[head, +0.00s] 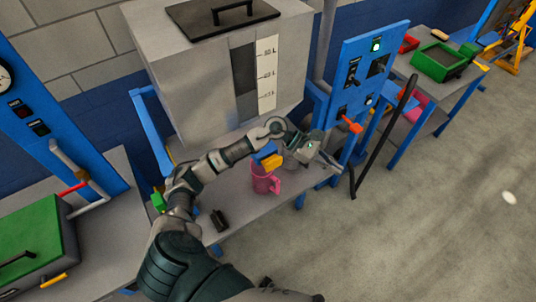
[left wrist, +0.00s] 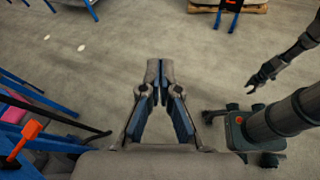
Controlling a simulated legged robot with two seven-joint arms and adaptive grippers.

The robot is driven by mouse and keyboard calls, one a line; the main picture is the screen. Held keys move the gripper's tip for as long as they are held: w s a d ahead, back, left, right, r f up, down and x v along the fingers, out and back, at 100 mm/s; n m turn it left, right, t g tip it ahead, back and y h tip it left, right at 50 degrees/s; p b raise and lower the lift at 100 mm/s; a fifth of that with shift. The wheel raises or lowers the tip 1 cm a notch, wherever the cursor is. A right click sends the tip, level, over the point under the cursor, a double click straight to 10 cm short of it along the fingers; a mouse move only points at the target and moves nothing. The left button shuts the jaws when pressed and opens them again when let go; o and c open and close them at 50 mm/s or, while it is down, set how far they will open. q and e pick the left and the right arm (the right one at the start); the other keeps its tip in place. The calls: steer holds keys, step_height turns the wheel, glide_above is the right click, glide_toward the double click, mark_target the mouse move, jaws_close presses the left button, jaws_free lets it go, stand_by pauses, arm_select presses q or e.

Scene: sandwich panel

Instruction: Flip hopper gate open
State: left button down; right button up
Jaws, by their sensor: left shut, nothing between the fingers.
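The grey hopper (head: 210,75) stands at the centre of the head view, with a level scale on its front. A blue and yellow piece (head: 270,160) shows below it, above a pink pitcher (head: 262,181) on the bench. I cannot tell whether this piece is the gate, as my arm partly hides it. An orange handle (head: 352,124) sticks out from the blue panel at right, and shows at left in the left wrist view (left wrist: 22,138). My left gripper (head: 338,166) is shut and empty, right of the pitcher and below the orange handle. My right gripper (left wrist: 262,78) is small in the left wrist view.
The blue control panel (head: 368,60) stands right of the hopper. A long black bar (head: 378,140) slants down beside it. A black object (head: 219,220) lies on the grey bench (head: 240,208). A green box (head: 30,235) is at left. The floor at right is open.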

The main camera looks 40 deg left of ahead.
arm_select(q)
steer(key=a+m+y, duration=0.1)
steer(key=a+y, duration=0.2)
steer(key=a, duration=0.3)
steer(key=a+f+m+g+y, duration=0.1)
steer(key=a+y, duration=0.2)
steer(key=a, duration=0.3)
steer(key=a+m+g+y, duration=0.1)
steer(key=a+y, duration=0.2)
steer(key=a, duration=0.4)
steer(key=shift+w+f+m, duration=0.15)
steer(key=shift+f+m, duration=0.15)
steer(key=shift+m, duration=0.1)
steer(key=r+y, duration=0.2)
glide_above(268, 160)
steer(key=w+a, duration=0.1)
steer(key=a, duration=0.2)
steer(key=shift+d+f+g, duration=0.2)
steer(key=shift+d+g, duration=0.05)
steer(key=shift+g, duration=0.15)
steer(key=shift+s+d+f, duration=0.1)
steer(key=shift+d+f, duration=0.05)
steer(key=shift+f, duration=0.4)
steer(key=p+x, duration=0.2)
steer(key=x, duration=0.7)
